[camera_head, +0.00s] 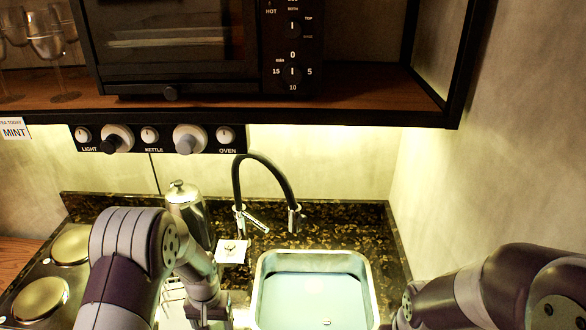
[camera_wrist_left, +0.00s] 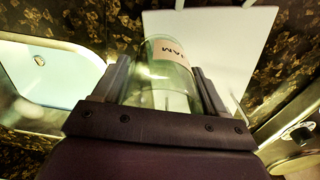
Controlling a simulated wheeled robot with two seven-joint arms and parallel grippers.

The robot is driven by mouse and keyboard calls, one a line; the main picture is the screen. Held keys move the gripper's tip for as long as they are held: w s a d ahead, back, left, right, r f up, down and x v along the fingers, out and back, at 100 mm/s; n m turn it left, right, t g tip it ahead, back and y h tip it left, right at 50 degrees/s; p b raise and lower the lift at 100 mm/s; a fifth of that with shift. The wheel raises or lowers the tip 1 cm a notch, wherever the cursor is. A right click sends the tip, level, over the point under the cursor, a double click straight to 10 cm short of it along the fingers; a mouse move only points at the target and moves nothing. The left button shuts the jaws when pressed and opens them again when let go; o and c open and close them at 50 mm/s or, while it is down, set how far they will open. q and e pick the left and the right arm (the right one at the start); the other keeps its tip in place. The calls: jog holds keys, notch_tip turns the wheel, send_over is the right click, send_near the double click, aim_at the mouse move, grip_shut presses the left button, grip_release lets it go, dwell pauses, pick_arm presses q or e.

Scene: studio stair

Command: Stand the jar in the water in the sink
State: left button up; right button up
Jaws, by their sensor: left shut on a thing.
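In the head view the jar and the left fingertips are hidden by my left arm or below the picture's edge. The sink (camera_head: 262,290) is a steel-rimmed basin right of my left arm, holding pale bluish water (camera_head: 312,297). The sink also shows at the left of the left wrist view (camera_wrist_left: 85,55). My right arm comes in at the lower right, but its gripper is not visible.
A black tap (camera_head: 265,165) arches behind the sink. A metal kettle (camera_head: 188,212) and a small white card (camera_head: 232,251) stand left of it. Hob plates (camera_head: 40,298) are at far left. A shelf with an oven (camera_head: 180,45) overhangs. A white board (camera_wrist_left: 220,40) lies beyond the jar.

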pick_arm(q)
notch_tip(320, 180, up, 7)
jog(key=p, duration=0.3)
notch_tip(320, 180, down, 7)
jog(key=b, duration=0.3)
jog(key=shift+f+b, duration=0.1)
jog(key=shift+b, duration=0.2)
jog(key=shift+d+f, duration=0.1)
jog(key=shift+f, duration=0.05)
